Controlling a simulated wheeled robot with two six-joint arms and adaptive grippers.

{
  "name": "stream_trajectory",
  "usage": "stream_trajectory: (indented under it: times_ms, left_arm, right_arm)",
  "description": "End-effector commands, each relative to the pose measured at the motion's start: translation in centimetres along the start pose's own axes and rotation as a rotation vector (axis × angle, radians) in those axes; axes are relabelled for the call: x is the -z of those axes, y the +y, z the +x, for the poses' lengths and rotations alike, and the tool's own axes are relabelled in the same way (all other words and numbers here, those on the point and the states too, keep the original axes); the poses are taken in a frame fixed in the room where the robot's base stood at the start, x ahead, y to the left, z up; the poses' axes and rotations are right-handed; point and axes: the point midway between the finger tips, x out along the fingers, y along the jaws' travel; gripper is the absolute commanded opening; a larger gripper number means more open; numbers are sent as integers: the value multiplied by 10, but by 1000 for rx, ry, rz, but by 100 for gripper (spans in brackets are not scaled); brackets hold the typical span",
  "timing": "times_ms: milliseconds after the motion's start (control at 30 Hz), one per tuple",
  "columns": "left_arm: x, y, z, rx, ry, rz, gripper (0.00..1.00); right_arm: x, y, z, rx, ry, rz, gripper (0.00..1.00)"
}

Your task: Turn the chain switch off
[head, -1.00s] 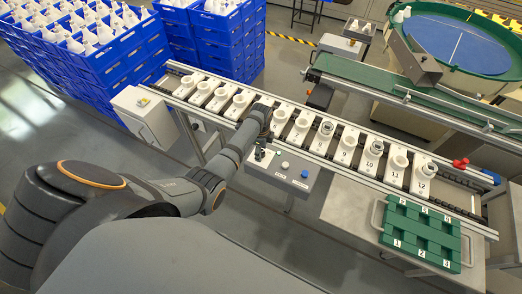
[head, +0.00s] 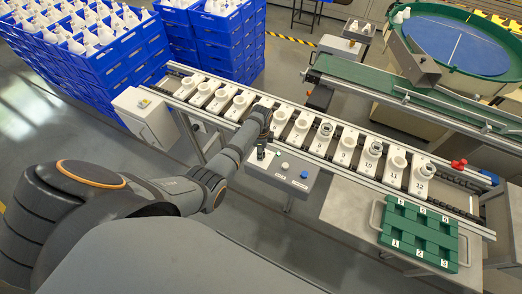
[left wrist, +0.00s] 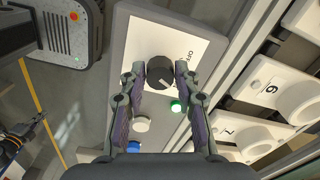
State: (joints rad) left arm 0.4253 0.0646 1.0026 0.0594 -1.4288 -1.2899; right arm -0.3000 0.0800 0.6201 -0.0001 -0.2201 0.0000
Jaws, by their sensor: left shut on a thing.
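The chain switch is a round black knob (left wrist: 160,72) with a white pointer mark, on a white label plate (left wrist: 138,38) of a grey control box (head: 283,172). My left gripper (left wrist: 160,70) has one fingertip on each side of the knob and is shut on it. Lettering beside the knob is partly covered by the right finger. In the head view my left gripper (head: 262,148) is at the box's left end and hides the knob. My right gripper is in neither view.
A green button (left wrist: 176,106), a white button (left wrist: 141,124) and a blue button (left wrist: 133,145) sit close to the fingers. The conveyor (head: 325,160) with numbered white holders runs right behind the box. A green numbered tray (head: 423,232) lies at the right.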

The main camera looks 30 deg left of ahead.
Motion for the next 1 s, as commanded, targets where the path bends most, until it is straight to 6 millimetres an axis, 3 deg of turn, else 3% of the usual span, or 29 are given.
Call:
stream_trajectory:
  times_ms: [400, 1000]
  left_arm:
    - [0, 1, -3, -2, 0, -382, 0]
    - [1, 2, -1, -1, 0, -896, 0]
  right_arm:
    - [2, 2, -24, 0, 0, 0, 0]
    - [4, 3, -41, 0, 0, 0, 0]
